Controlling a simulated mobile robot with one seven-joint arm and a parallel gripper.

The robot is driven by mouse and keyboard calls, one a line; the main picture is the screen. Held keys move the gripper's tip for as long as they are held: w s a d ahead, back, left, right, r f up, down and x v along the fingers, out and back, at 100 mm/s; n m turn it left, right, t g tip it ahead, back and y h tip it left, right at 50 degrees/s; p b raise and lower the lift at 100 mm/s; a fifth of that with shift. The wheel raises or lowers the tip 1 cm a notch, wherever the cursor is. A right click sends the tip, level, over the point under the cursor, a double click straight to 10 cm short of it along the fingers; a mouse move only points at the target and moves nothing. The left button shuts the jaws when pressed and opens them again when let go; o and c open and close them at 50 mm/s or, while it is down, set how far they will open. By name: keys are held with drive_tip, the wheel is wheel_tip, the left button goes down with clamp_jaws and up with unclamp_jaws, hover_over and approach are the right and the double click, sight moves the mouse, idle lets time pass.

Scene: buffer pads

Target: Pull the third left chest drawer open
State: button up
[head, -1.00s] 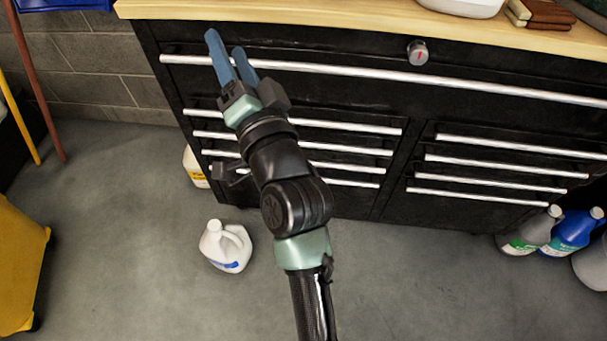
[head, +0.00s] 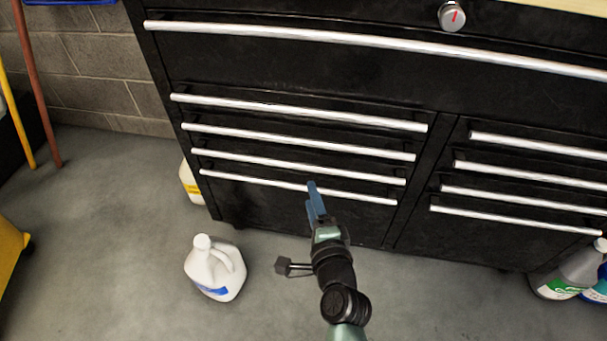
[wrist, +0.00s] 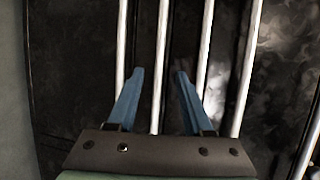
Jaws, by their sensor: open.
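The black chest (head: 340,75) has a left column of drawers with long silver bar handles. The third left drawer's handle (head: 300,167) lies just above the lowest left handle (head: 240,180), and the drawer looks closed. My gripper (head: 314,188) is open and empty, in front of these lower handles. In the wrist view my gripper (wrist: 160,72) has one blue finger on each side of the third handle (wrist: 159,60), which runs between the fingertips. I cannot tell how much gap remains in depth. The lowest handle (wrist: 122,45) passes left of the left finger.
A white jug (head: 213,272) stands on the floor left of my arm. Another jug (head: 190,184) stands at the chest's left side. Bottles (head: 567,272) stand at the lower right. A yellow object (head: 10,238) is at the left edge. Floor before the chest is otherwise clear.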

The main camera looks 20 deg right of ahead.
sight(302, 169)
drive_tip(key=shift+b+x, duration=1.4)
drive_tip(key=shift+x, duration=3.35)
clamp_jaws()
